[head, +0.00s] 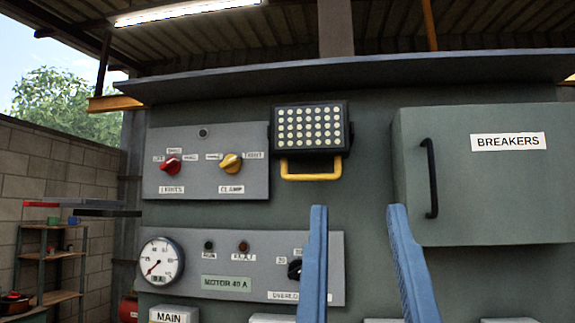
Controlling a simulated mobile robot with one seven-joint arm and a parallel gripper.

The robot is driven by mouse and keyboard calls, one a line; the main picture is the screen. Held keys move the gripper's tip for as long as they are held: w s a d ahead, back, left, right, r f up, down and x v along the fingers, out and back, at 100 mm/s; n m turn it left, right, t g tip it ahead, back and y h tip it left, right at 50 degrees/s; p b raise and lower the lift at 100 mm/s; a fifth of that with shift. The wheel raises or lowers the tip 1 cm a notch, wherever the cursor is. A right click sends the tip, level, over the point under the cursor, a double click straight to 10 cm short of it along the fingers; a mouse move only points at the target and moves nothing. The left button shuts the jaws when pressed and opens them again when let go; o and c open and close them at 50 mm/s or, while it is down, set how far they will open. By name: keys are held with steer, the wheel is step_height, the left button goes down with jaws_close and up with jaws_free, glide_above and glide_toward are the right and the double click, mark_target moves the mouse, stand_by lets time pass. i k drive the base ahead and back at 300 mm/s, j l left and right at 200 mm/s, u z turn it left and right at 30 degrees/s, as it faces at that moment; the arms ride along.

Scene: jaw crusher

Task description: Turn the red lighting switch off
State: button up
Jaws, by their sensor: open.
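The red lighting switch (171,164) is a rotary knob above a label reading LIGHTS, on the upper grey panel (207,139) at the left. The knob looks tilted; the small position labels around it are hard to read. My gripper (355,208) shows as two blue fingers at the lower centre, wide apart with nothing between them. It is to the right of and below the red switch, well apart from it in the picture.
A yellow CLAMP knob (231,163) sits just right of the red one. A lamp (311,128) with a yellow handle (311,169) projects from the cabinet. The BREAKERS door (500,190) has a black handle. A gauge (160,261) and a black knob (295,270) are below.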

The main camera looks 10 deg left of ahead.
mark_target(171, 165)
steer(key=i+j, duration=0.1)
steer(key=j, duration=0.8)
steer(key=i+j, duration=0.15)
steer(key=j, duration=0.3)
